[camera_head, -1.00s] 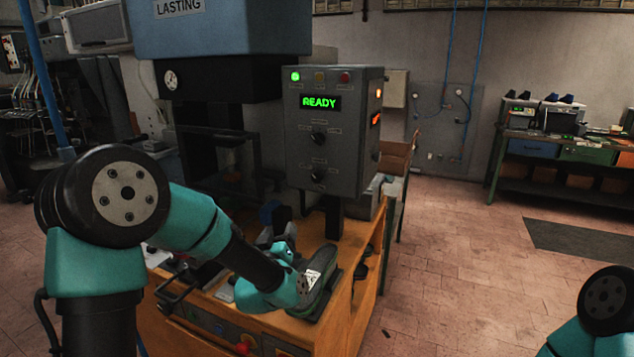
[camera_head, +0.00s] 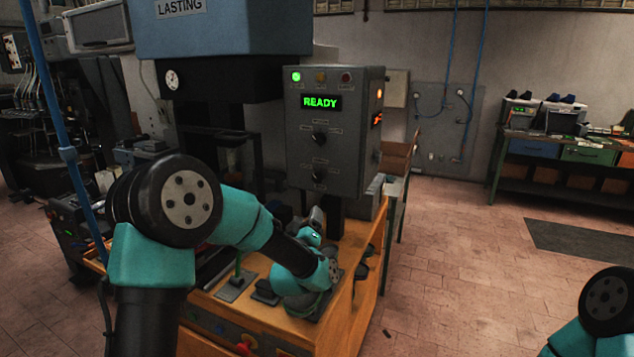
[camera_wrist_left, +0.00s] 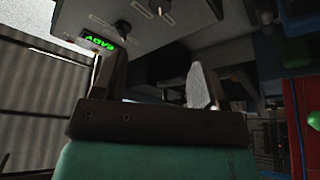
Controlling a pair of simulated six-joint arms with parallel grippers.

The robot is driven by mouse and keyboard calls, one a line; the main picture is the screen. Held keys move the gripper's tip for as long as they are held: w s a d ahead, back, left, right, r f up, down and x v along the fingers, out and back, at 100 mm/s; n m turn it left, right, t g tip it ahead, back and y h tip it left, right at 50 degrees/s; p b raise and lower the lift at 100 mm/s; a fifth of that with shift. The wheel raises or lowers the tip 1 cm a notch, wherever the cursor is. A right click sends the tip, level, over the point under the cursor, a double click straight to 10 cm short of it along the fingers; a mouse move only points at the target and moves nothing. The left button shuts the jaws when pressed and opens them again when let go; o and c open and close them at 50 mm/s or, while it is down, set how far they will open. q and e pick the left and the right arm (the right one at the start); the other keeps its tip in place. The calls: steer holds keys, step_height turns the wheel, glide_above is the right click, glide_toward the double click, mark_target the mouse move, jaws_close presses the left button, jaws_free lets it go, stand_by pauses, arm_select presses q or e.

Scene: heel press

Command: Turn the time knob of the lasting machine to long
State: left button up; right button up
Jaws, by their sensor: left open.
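The grey control box (camera_head: 350,125) of the lasting machine shows a green READY display (camera_head: 320,102). Below the display are two black knobs, an upper knob (camera_head: 318,139) and a lower knob (camera_head: 318,175). Their labels and exact pointer directions are too small to read. My left gripper (camera_head: 316,214) is below and in front of the box, apart from both knobs. In the left wrist view my left gripper (camera_wrist_left: 158,76) is open and empty, with the upper knob (camera_wrist_left: 123,27) and lower knob (camera_wrist_left: 158,8) beyond its fingers. My right gripper is out of view.
The machine's blue LASTING head (camera_head: 220,28) hangs at the upper left. A workbench (camera_head: 565,155) stands at the back right.

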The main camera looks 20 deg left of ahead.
mark_target(317, 179)
arm_select(q)
steer(key=x, duration=1.6)
steer(key=shift+w, duration=0.2)
steer(key=shift+c, duration=0.3)
steer(key=c, duration=0.9)
steer(key=shift+o, duration=0.2)
